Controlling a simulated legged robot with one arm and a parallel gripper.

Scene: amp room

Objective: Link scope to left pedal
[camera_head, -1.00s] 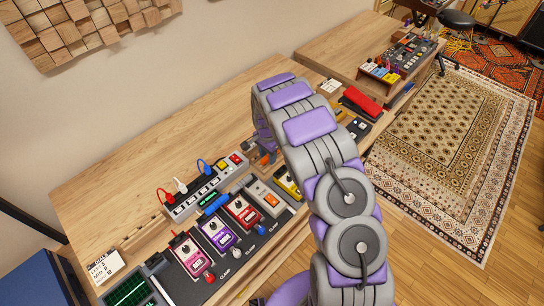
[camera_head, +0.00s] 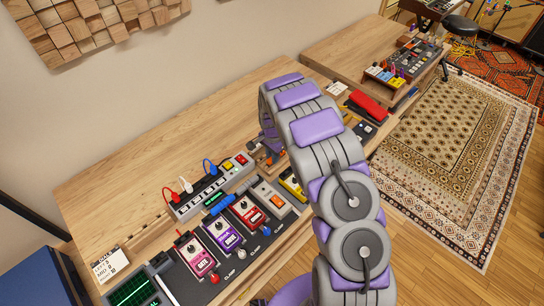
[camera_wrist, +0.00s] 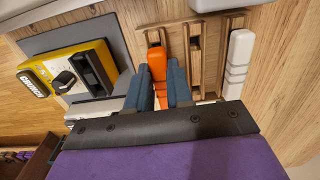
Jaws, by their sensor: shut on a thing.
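The scope (camera_head: 132,291), with its green screen, is at the lower left of the head view, partly cut off. The leftmost pedal (camera_head: 197,258) is pink and stands just right of it on a dark board. My gripper (camera_wrist: 159,82) has its blue fingers on either side of an orange piece (camera_wrist: 156,62) with a narrow end. This piece is in a slotted wooden rack (camera_wrist: 195,60); I cannot tell whether it is lifted. In the head view my gripper is mostly hidden by my arm, right of the power strip.
A purple pedal (camera_head: 225,237) and a red pedal (camera_head: 250,217) stand right of the pink one. The power strip (camera_head: 205,195) holds red, white and blue plugs. A white piece (camera_wrist: 238,60) lies in the rack; a yellow pedal (camera_wrist: 70,75) is left of it. Bare desk lies behind.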

